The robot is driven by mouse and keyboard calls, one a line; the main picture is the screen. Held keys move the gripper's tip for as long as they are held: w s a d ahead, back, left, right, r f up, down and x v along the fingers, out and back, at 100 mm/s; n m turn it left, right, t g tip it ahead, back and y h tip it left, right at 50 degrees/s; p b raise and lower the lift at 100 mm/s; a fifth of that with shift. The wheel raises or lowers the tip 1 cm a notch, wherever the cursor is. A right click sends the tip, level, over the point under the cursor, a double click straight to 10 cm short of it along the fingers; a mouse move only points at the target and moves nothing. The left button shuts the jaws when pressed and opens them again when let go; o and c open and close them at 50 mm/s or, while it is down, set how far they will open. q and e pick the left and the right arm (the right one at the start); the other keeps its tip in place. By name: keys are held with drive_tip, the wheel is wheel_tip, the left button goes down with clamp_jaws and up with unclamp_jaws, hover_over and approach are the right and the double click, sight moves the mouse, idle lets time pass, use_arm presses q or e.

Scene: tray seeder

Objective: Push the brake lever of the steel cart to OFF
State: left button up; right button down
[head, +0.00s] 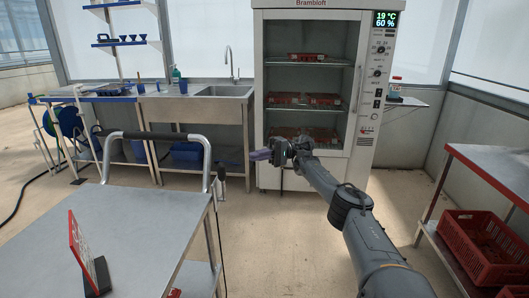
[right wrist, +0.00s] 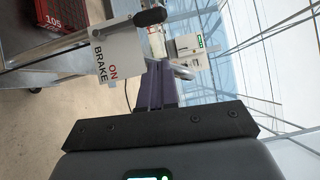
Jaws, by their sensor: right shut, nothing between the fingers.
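The steel cart (head: 140,225) stands at the lower left of the head view, with a curved push handle (head: 150,135) at its far end. Its brake lever with a dark knob (head: 222,174) is at the cart's far right corner. In the right wrist view a white plate (right wrist: 112,62) reads ON and BRAKE, and the black lever knob (right wrist: 150,17) sits above it. My right gripper (head: 258,155) is shut and empty, in the air right of the lever and apart from it in the head view. Its purple fingers (right wrist: 157,84) point toward the plate's side. My left gripper is not in view.
A white cabinet (head: 385,130) with red trays stands behind the right gripper. A sink bench (head: 205,110) is at the back. A red stand (head: 80,245) is on the cart. A table (head: 490,165) with a red crate (head: 488,240) below is at right.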

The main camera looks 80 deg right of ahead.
drive_tip(key=shift+v, duration=1.5)
